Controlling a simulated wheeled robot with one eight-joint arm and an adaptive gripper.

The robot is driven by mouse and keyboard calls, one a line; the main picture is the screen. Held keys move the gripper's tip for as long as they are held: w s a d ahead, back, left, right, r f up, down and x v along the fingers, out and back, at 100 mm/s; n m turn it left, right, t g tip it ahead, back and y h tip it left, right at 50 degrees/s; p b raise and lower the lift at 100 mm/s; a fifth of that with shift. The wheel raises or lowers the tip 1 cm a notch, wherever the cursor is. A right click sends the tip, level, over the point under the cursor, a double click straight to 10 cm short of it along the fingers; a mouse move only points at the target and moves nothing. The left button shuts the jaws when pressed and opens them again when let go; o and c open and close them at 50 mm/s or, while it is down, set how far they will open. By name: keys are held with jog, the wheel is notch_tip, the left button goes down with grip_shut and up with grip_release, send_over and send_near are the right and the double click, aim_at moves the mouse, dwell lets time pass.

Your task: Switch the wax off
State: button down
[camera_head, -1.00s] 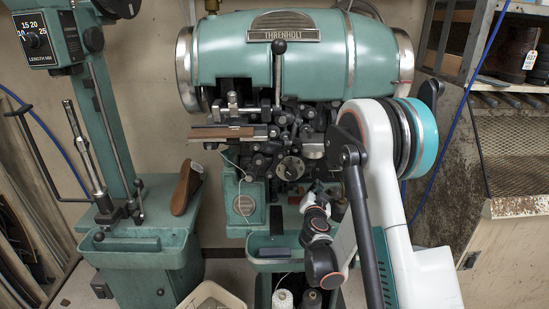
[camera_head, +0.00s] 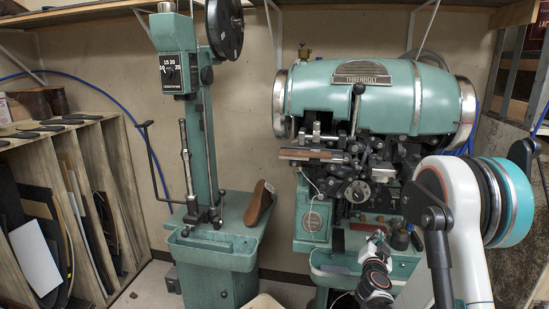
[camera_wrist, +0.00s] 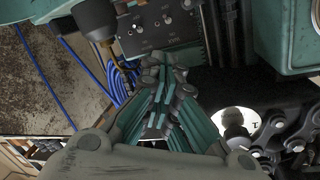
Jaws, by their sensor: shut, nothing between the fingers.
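The green stitching machine (camera_head: 375,95) with the Threnholt plate stands right of centre in the head view. A dark control panel (camera_wrist: 172,45) with small knobs or toggles shows at the top of the wrist view. Its lettering is too small to read, so I cannot tell which control is the wax switch or how it is set. My gripper (camera_wrist: 165,72) is shut and empty, its fingertips pointing at the panel's lower edge. I cannot tell whether they touch it. In the head view my gripper (camera_head: 377,238) is small, low in front of the machine.
Blue cables (camera_wrist: 115,80) hang left of the fingers, beside a dark cup-shaped part (camera_wrist: 95,22). Machine linkages (camera_wrist: 290,140) lie at right. In the head view, a green post machine (camera_head: 205,130), a brown shoe (camera_head: 259,203) and a sheet rack (camera_head: 85,210) stand to the left.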

jog(key=s+a+r+n+g+y, duration=0.1)
jog(key=s+r+n+g, duration=0.1)
jog(key=s+r, duration=0.55)
jog(key=s+a+r+n+g, duration=0.2)
jog(key=s+r+g, duration=0.1)
jog(key=s+r, duration=0.4)
jog(key=s+a+f+n+g+y, duration=0.1)
jog(key=s+a, duration=0.4)
jog(key=s, duration=0.7)
jog(key=s+a+f+n+g+y, duration=0.2)
jog(key=s+a+n+y, duration=0.2)
jog(key=s, duration=0.8)
jog(key=shift+a+f+n+g, duration=0.3)
jog(key=shift+a+n, duration=0.25)
jog(key=shift+n, duration=0.25)
jog(key=shift+s, duration=0.1)
